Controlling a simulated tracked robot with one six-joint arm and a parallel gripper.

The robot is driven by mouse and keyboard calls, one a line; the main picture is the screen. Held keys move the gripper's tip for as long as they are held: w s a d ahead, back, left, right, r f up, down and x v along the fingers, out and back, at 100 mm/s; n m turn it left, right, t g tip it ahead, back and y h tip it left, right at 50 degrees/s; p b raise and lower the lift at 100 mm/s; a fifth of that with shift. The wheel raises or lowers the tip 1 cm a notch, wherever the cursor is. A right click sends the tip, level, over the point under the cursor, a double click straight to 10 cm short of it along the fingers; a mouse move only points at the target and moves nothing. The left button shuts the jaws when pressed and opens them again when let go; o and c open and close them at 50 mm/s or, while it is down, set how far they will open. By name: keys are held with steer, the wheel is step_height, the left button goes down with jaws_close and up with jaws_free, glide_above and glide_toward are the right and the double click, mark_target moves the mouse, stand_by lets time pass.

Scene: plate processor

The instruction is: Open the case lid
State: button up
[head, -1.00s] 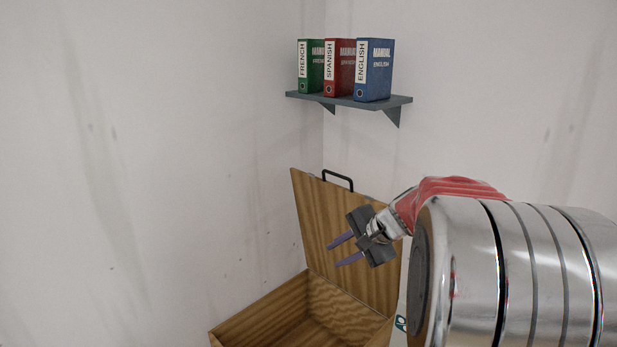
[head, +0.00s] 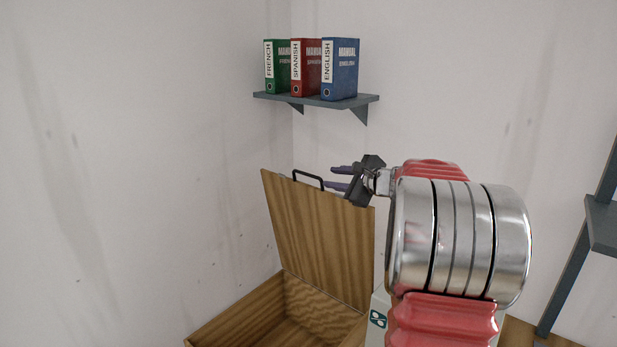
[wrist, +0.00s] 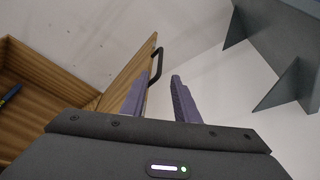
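The wooden case (head: 240,318) stands low in the corner of the room. Its lid (head: 320,240) is raised, standing tilted up from the back edge, with a black handle (head: 308,178) on its top edge. My gripper (head: 338,178) is beside the lid's upper right edge, to the right of the handle. In the wrist view, the purple fingers (wrist: 158,98) are apart with nothing between them. The handle also shows beyond the fingertips in the wrist view (wrist: 157,65). Part of the case interior shows at left in the wrist view (wrist: 35,95).
A wall shelf (head: 318,100) holds green, red and blue manuals above the case. Its brackets show at upper right in the wrist view (wrist: 285,85). A dark frame (head: 600,220) stands at far right. A small dark and yellow item (wrist: 10,97) lies inside the case.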

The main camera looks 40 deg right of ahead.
mark_target(311, 176)
steer(key=shift+w, duration=0.1)
steer(key=x, duration=1.3)
steer(key=shift+w+a+f, duration=0.1)
steer(key=shift+w+f, duration=0.1)
steer(key=shift+w, duration=0.1)
jaws_close()
stand_by(0.4)
